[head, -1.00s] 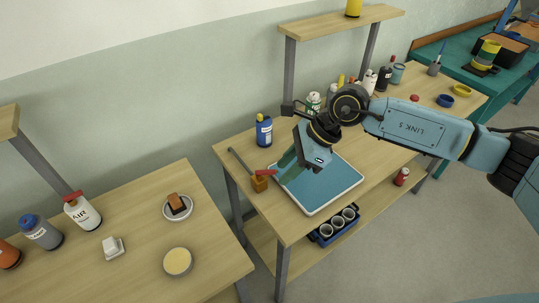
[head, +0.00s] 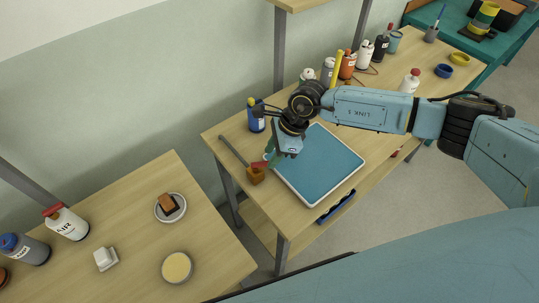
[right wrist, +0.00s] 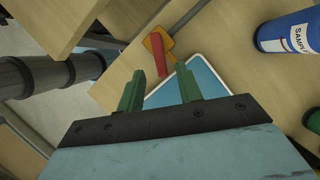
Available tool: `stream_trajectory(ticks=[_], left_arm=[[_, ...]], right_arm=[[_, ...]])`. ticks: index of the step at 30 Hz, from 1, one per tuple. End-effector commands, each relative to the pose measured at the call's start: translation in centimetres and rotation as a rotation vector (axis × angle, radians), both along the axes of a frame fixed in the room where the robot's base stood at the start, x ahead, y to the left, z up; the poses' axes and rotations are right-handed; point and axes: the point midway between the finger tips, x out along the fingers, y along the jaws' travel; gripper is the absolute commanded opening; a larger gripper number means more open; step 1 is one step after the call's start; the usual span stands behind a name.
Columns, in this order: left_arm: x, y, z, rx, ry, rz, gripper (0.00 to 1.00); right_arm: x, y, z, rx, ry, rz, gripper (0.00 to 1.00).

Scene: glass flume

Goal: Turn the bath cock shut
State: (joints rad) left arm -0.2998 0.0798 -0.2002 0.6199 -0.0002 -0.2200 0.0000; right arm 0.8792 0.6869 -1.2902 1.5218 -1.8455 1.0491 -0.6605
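The bath cock has an orange-brown body (head: 255,177), a red lever (head: 261,165) and a grey pipe (head: 233,151) running up and left. It sits at the left end of the workbench, beside the blue tray (head: 318,168). In the right wrist view its body (right wrist: 167,42) and red lever (right wrist: 168,60) lie just past my right gripper (right wrist: 160,72). Its green fingers are open, and the lever's near end shows between their tips. I cannot tell how deep it lies. In the head view my right gripper (head: 273,151) is above the lever. My left gripper is out of view.
A blue bottle (head: 256,118) stands behind the cock; it also shows in the right wrist view (right wrist: 290,37). Several bottles line the bench's back. A separate table (head: 130,225) at left holds dishes and bottles. A shelf post (head: 280,55) rises behind.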

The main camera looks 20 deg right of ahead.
Motion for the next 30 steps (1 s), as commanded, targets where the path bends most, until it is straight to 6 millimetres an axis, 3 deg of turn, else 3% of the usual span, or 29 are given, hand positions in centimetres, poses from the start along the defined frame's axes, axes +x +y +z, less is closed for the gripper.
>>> stream_trajectory(ticks=[6,15,24,30], left_arm=[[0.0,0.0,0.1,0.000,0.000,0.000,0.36],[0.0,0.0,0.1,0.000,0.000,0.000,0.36],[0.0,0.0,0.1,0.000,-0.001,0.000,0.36],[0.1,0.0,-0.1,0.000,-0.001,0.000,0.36]], right_arm=[[0.1,0.8,-1.9,0.000,0.001,0.000,0.35],[0.2,0.9,-2.1,0.000,0.000,0.000,0.35],[0.2,0.8,-2.1,0.001,0.000,0.000,0.00],[0.2,0.8,-2.1,0.001,-0.001,0.005,0.00]])
